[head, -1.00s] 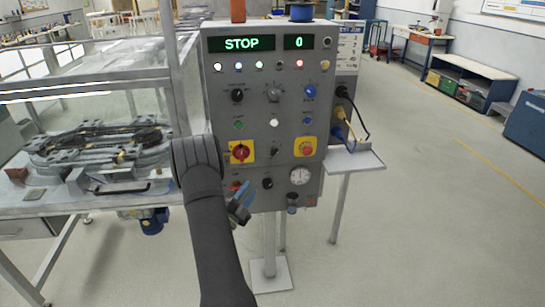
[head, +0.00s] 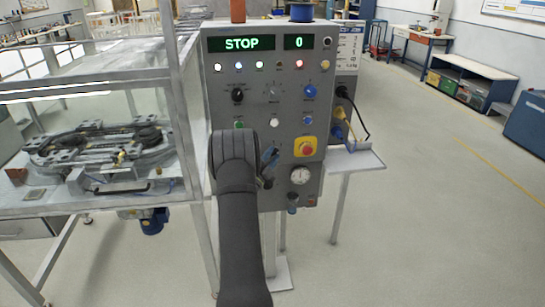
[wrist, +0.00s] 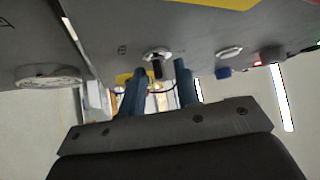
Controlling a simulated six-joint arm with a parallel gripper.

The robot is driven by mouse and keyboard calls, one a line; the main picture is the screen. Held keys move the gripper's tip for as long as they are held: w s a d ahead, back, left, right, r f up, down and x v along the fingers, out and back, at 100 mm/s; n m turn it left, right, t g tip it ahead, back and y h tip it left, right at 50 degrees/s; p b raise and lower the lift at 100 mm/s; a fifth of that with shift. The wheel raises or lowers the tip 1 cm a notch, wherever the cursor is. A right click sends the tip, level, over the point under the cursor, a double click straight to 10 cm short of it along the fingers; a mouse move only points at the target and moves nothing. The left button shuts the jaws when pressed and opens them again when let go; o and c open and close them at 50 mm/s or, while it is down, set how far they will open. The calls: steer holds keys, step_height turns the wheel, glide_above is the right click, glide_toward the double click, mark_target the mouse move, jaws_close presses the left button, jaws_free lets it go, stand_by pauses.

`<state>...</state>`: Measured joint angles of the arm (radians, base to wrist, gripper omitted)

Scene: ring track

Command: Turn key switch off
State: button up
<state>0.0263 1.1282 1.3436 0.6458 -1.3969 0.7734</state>
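The key switch (wrist: 157,66), a silver ring with a dark key sticking out, is on the grey control panel (head: 222,105). My gripper (head: 269,162) is at the panel's lower middle, and it hides part of that area in the head view. In the wrist view my gripper (wrist: 161,80) has its two blue fingers apart, with the key between their tips. I see no clear contact between fingers and key. The key's exact angle is hard to read.
A round gauge (head: 299,175) and a red emergency button on a yellow plate (head: 306,148) are to the right of my gripper. A glass-walled guard (head: 100,105) encloses the track at left. A side shelf (head: 355,160) with cables is at right. The display reads STOP and 0.

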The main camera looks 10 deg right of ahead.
steer(key=shift+w+d+r, duration=0.1)
steer(key=shift+w+d, duration=0.1)
jaws_close()
